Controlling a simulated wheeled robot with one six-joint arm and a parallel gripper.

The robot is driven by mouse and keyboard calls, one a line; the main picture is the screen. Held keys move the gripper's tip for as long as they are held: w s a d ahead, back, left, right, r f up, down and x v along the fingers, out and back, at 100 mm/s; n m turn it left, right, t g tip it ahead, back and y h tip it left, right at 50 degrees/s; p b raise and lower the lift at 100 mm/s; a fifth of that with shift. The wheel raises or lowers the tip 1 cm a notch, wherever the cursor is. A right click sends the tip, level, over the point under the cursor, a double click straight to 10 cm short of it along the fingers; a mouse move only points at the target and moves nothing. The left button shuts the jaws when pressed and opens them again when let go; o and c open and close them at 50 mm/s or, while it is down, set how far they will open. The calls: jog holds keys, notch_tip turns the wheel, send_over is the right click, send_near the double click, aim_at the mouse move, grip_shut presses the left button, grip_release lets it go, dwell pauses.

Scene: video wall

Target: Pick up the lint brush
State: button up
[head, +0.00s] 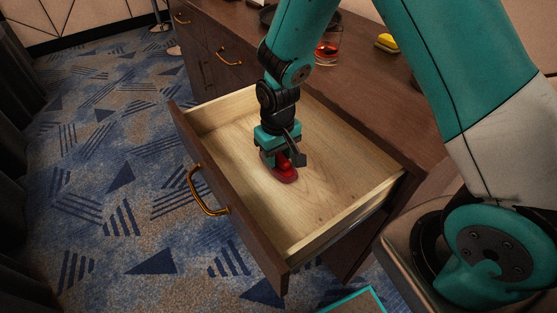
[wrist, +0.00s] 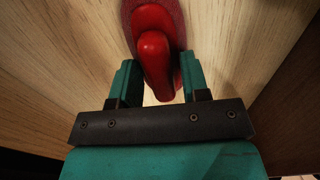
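The lint brush (wrist: 153,45) is red, with a smooth rounded handle over a darker red oval base. It lies on the floor of the open wooden drawer (head: 335,196), and in the head view the brush (head: 287,175) shows partly under my gripper (head: 284,160). My gripper points down into the drawer. In the wrist view my gripper (wrist: 157,80) has its two teal fingers apart, one on each side of the red handle. There seems to be a gap between the left finger and the handle; the right finger is very close to it.
The drawer's front has a brass handle (head: 205,192). On the dark wooden cabinet top (head: 372,85) stand a glass with red liquid (head: 327,50) and a yellow object (head: 388,42). The drawer walls surround my gripper. The rest of the drawer floor looks empty.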

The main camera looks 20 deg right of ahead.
jog(key=c, duration=0.5)
notch_tip(320, 180, up, 20)
jog(key=shift+r+p, duration=0.1)
jog(key=shift+p, duration=0.9)
jog(key=shift+o, duration=0.7)
jog(key=shift+d, duration=0.1)
jog(key=shift+c, duration=0.3)
